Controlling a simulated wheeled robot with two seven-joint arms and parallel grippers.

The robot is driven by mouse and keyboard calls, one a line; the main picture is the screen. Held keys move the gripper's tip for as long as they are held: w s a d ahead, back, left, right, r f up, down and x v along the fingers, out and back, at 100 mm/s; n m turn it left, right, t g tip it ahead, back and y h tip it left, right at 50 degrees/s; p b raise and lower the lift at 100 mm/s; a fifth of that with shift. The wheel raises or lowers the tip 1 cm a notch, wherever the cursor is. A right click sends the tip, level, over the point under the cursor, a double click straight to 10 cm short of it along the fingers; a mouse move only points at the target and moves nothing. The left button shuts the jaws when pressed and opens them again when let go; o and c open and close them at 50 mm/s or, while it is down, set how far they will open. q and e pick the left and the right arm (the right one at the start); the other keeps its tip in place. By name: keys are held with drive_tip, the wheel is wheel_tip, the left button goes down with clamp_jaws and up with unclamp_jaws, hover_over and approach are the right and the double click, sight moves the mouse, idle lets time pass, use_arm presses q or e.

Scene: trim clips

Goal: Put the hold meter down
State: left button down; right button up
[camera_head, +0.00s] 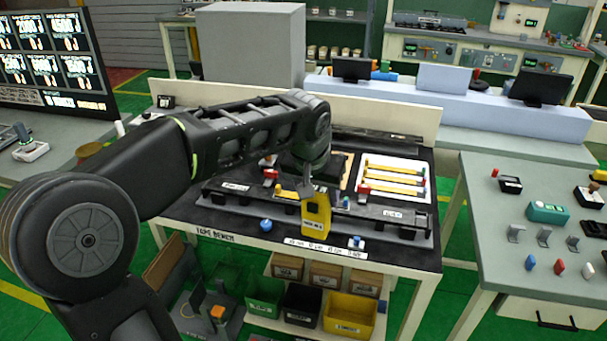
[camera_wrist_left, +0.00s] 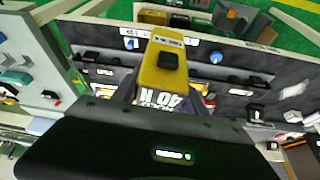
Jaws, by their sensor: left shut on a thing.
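The hold meter (camera_head: 318,217) is a yellow block with a dark label, held above the front part of the tape bench (camera_head: 262,243). My left gripper (camera_head: 309,190) is shut on its upper end, and the meter hangs down from it, slightly tilted. In the left wrist view the hold meter (camera_wrist_left: 163,66) juts out beyond the gripper, with a dark opening in its yellow end. In the head view I cannot tell whether the meter touches the bench. My right gripper is out of view.
A dark rail fixture (camera_head: 385,222) runs along the bench. A white board (camera_head: 393,185) with yellow strips lies behind it. A blue knob (camera_head: 266,225) stands near the front left edge. Bins (camera_head: 348,314) sit on the shelf below. A second table (camera_head: 490,235) with small parts stands at right.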

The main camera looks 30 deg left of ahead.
use_arm(q)
drive_tip(key=d+f+m, duration=0.1)
drive_tip(key=d+f, duration=0.3)
drive_tip(key=f, duration=0.1)
drive_tip(key=w+d+f+m, duration=0.1)
drive_tip(key=d+f, duration=0.3)
drive_tip(key=f, duration=0.1)
drive_tip(key=w+d+f+h, duration=0.1)
drive_tip(key=d+f, duration=0.3)
drive_tip(key=shift+w+d+f+m, duration=0.25)
drive_tip(key=shift+f+m, duration=0.15)
